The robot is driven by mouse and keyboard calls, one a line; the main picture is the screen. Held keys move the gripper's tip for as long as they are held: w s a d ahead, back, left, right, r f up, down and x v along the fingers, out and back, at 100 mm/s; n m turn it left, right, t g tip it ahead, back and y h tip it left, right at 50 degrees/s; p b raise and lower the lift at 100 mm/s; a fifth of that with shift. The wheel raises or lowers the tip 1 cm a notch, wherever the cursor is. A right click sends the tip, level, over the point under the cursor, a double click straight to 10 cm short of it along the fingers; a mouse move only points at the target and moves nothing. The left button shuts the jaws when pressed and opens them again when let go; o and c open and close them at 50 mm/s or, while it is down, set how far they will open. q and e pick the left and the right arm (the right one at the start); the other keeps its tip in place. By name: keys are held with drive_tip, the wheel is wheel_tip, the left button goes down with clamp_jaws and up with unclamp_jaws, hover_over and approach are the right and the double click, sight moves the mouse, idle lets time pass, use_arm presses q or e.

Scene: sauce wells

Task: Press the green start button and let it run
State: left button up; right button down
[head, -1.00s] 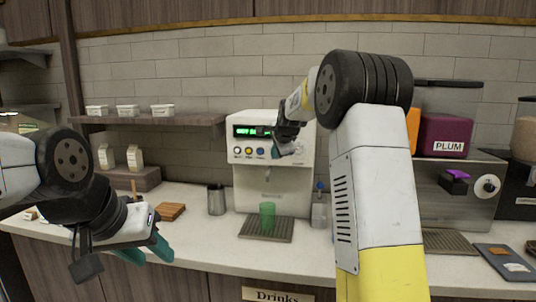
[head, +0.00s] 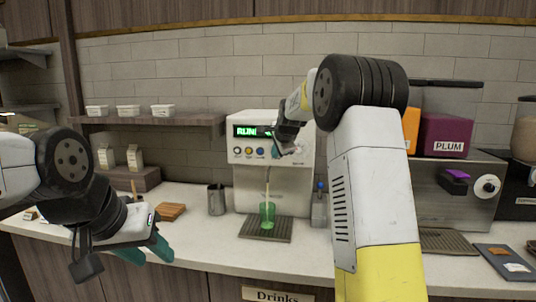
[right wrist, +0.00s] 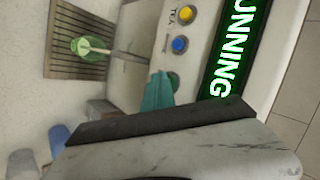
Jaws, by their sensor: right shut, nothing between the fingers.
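The white drink machine (head: 300,185) stands at the back of the counter, its display (head: 247,130) lit green with "RUNN" in view. The right wrist view shows "UNNING" on the display (right wrist: 235,50). There the green button (right wrist: 174,79) is partly covered by my right gripper (right wrist: 158,90), shut and empty, with its teal tips at the button; I cannot tell whether they touch. A green cup (head: 267,215) stands upright under the spout, with a pale stream falling into it. My left gripper (head: 146,252) is open and empty at the counter's front left.
The cup stands on a dark drip tray (head: 250,233). A metal cup (head: 216,199) is left of the machine, and a blue-topped dispenser (head: 319,205) is right of it. A plum container (head: 446,136) sits on another machine further right. My right arm hides part of the counter.

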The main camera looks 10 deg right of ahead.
drive_tip(key=shift+s, duration=0.1)
idle(0.3)
drive_tip(key=shift+s+a, duration=0.25)
drive_tip(key=shift+s, duration=0.5)
drive_tip(key=s, duration=0.1)
drive_tip(key=s+a, duration=0.1)
drive_tip(key=s, duration=0.2)
drive_tip(key=shift+s+a, duration=0.25)
drive_tip(key=shift+s, duration=0.1)
idle(0.3)
drive_tip(key=s+f+n+g, duration=0.1)
drive_tip(key=s+n, duration=0.6)
drive_tip(key=s, duration=1.3)
drive_tip(key=s+f+n+g+y, duration=0.1)
drive_tip(key=s+n, duration=0.7)
drive_tip(key=s, duration=1.2)
wheel_tip(320, 180, down, 3)
drive_tip(key=shift+s+r+g, duration=0.1)
drive_tip(key=shift+s+g, duration=0.2)
drive_tip(key=shift+g, duration=0.5)
